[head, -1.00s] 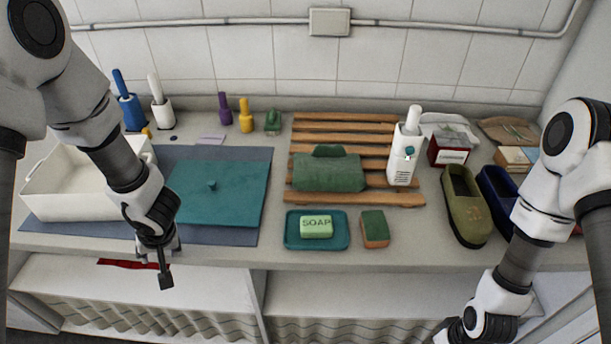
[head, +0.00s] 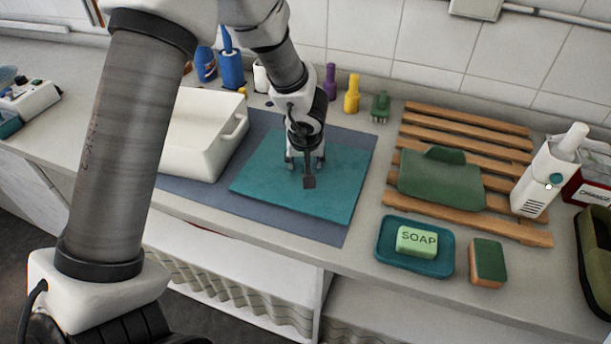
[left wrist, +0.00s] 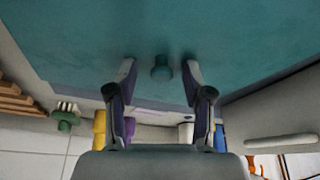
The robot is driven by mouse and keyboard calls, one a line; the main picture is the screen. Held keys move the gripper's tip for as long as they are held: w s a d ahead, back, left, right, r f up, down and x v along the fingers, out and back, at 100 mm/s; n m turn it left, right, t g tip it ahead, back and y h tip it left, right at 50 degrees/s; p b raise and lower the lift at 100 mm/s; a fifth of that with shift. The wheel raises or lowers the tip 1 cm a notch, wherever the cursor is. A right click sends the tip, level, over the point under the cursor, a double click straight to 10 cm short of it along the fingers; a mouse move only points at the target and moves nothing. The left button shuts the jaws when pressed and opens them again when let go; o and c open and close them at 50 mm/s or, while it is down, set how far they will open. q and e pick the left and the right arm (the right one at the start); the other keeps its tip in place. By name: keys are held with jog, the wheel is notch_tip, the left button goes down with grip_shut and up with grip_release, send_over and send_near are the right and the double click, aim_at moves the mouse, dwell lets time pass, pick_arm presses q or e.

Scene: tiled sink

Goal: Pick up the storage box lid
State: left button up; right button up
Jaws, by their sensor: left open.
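The storage box lid (head: 338,196) is a flat teal panel lying on a blue-grey mat (head: 325,228). My left gripper (head: 305,164) is open above the middle of the lid, pointing down. In the left wrist view its two fingers (left wrist: 160,76) stand on either side of the knob, with a gap on each side. My right gripper is not in view.
A white open box (head: 205,140) stands on the mat left of the lid. Bottles (head: 352,92) stand behind.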

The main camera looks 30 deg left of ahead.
pick_arm(q)
jog(key=shift+s+d+r, duration=0.1)
jog(key=shift+s+r, duration=0.15)
jog(key=shift+r, duration=0.1)
jog(key=shift+c, duration=0.3)
jog(key=shift+s+r, duration=0.1)
jog(key=shift+s, duration=0.05)
jog(key=c, duration=0.6)
jog(key=shift+d, duration=0.1)
grip_shut()
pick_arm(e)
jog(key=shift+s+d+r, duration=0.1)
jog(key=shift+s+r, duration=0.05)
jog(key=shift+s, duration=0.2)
